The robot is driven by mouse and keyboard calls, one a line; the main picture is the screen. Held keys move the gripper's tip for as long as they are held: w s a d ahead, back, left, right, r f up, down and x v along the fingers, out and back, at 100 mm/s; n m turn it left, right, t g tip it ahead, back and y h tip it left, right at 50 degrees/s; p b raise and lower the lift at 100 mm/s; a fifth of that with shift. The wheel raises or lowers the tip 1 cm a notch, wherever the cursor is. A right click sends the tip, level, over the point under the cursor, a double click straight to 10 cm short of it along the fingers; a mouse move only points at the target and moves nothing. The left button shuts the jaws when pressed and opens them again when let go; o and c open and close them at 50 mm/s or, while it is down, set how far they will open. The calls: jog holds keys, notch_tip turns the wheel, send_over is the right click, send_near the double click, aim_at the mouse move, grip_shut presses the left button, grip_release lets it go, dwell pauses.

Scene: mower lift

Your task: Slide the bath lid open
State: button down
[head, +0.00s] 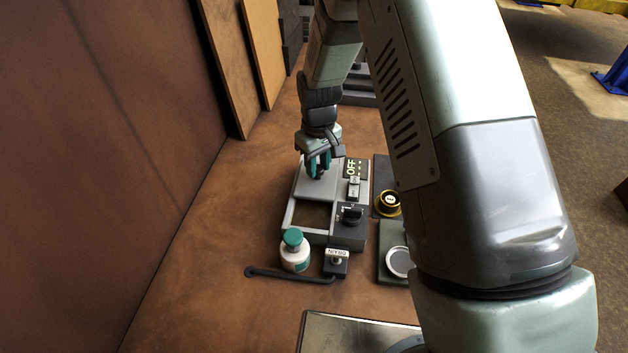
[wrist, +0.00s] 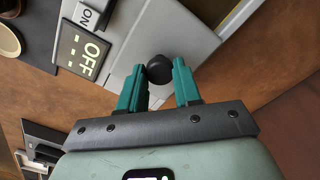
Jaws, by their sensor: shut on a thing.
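The bath (head: 287,215) is a light grey box on the brown bench in the head view. Its grey lid (head: 314,190) lies over the far part of the top. The near part is uncovered and shows a dark brown interior. My gripper (head: 318,168) is over the lid. In the wrist view, the teal fingers of my gripper (wrist: 158,82) stand on either side of the lid's round black knob (wrist: 159,68) and are shut on it. The light grey lid also shows there (wrist: 178,32). The knob is hidden by the fingers in the head view.
An OFF display (head: 351,167), a switch (head: 353,188) and a black dial (head: 351,214) sit along the bath's right side. A white bottle with a teal cap (head: 294,252) and a DRAIN valve (head: 336,260) stand in front. Boards (head: 228,70) lean at the back left. Bench left is clear.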

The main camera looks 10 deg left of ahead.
jog(key=shift+w, duration=1.3)
jog(key=c, duration=0.8)
grip_release()
notch_tip(320, 180, up, 11)
jog(key=shift+f, duration=0.1)
